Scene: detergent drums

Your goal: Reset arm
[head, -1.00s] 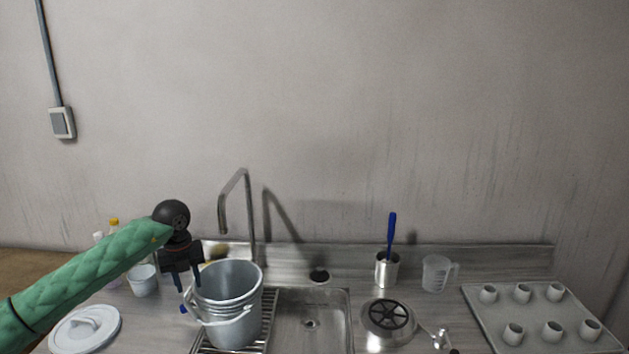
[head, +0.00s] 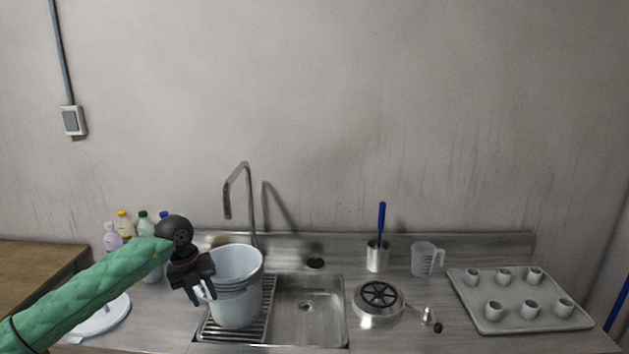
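My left arm comes in from the left in a green quilted sleeve. My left gripper (head: 202,295) points down just left of the grey bucket (head: 238,290), its two dark fingers apart. I cannot tell whether a finger touches the bucket's side or handle. The bucket stands upright on the drain rack (head: 262,322) left of the sink. My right gripper does not show.
A faucet (head: 247,200) rises behind the bucket, with the sink (head: 308,308) to the right. Several bottles (head: 124,224) and a white lid (head: 103,318) are at left. A round burner-like disc (head: 379,296), blue-handled holder (head: 377,256), jug (head: 424,259) and cup tray (head: 540,318) are at right.

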